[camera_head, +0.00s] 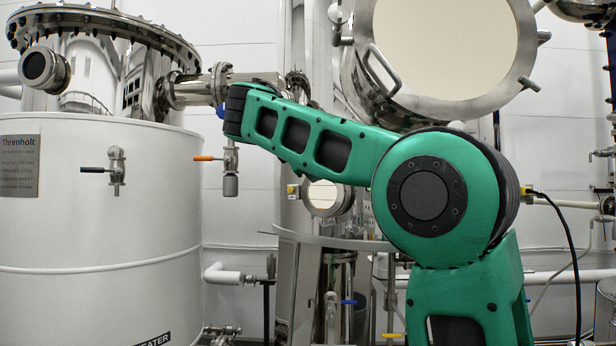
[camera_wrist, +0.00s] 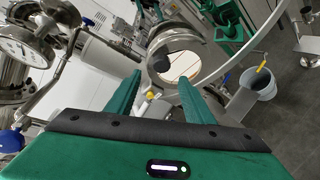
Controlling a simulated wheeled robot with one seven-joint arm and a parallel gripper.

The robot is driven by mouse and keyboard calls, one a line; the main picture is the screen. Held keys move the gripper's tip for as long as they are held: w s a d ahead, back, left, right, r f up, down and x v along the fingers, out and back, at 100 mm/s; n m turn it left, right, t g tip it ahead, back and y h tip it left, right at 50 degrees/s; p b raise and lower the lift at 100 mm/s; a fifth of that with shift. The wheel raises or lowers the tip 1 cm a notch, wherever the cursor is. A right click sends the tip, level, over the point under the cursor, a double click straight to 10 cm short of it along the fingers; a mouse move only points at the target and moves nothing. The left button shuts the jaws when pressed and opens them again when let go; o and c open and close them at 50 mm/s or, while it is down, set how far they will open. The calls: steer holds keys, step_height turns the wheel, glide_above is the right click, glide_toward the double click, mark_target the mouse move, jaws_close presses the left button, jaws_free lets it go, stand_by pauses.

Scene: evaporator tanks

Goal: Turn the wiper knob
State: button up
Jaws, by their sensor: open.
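A small yellow knob (camera_head: 292,189) sits at the left rim of a round sight glass (camera_head: 326,198) on the steel column in the head view. In the wrist view the sight glass (camera_wrist: 188,60) is ahead of the fingertips, and the yellow knob (camera_wrist: 152,95) shows low at its rim, between the fingers. A dark rounded shape covers part of the glass; I cannot tell if it is a part or a reflection. My gripper (camera_wrist: 162,80) is open, its green fingers spread and apparently empty. It is hidden behind my arm in the head view.
A large white tank (camera_head: 100,230) stands at left, with an orange-handled valve (camera_head: 205,158) near my arm. A big round manway (camera_head: 445,45) hangs above.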

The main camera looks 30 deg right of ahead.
steer(key=shift+v, duration=2.05)
steer(key=shift+f, duration=0.1)
steer(key=s+d+f+m+g+y, duration=0.25)
steer(key=s+f+m, duration=0.2)
steer(key=f, duration=0.55)
steer(key=s+d+f+m+g+y, duration=0.1)
steer(key=s+d+f+m, duration=0.3)
steer(key=f, duration=0.6)
steer(key=s+d+f+m+g+y, duration=0.2)
steer(key=s+f, duration=0.4)
steer(key=f, duration=0.4)
steer(key=s+a+f+m+g+y, duration=0.2)
steer(key=s+a+f+m, duration=0.2)
steer(key=s+f, duration=0.6)
steer(key=s+a+f+m+g+y, duration=0.2)
steer(key=s+a+f+m, duration=0.3)
steer(key=s+f, duration=0.6)
steer(key=s+m+y, duration=0.1)
steer(key=s, duration=0.2)
steer(key=shift+s+f+g, duration=0.2)
steer(key=shift+s+g, duration=0.15)
